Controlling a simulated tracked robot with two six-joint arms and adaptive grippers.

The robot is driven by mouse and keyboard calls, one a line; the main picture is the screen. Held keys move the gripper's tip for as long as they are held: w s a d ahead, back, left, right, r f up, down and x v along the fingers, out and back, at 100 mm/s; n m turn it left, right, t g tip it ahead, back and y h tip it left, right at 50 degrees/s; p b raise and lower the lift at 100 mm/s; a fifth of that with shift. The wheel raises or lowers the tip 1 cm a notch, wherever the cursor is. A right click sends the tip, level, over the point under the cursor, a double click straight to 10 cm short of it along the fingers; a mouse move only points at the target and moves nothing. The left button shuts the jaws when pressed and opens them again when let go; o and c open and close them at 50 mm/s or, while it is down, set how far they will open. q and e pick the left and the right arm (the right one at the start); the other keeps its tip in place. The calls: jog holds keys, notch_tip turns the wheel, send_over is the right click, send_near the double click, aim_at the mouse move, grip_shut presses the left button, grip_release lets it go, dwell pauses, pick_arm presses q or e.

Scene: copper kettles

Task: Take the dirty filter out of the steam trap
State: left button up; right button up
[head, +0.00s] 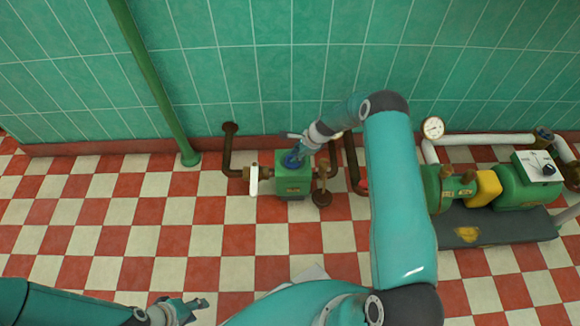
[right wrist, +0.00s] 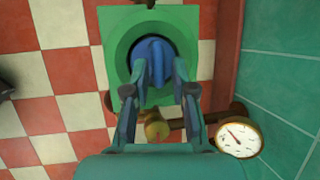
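The steam trap (head: 293,184) is a green box on the brown pipework at the foot of the wall. In the right wrist view its green top (right wrist: 119,62) has a round opening. The blue filter (right wrist: 155,54) sits in this opening, and a bit of it shows in the head view (head: 291,160). My right gripper (right wrist: 160,72) reaches down over the trap, one finger on each side of the filter's raised blue part. I cannot tell if the fingers touch it. My left gripper (head: 187,309) is low in the head view, away from the trap, its finger opening unclear.
A white-handled valve (head: 254,180) stands just left of the trap, a brown round fitting (head: 322,198) at its right. A pressure gauge (head: 433,128) and a green pump (head: 520,185) on a dark base stand further right.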

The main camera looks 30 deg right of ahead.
jog(key=shift+x, duration=0.95)
grip_shut()
jog(key=shift+r, duration=0.1)
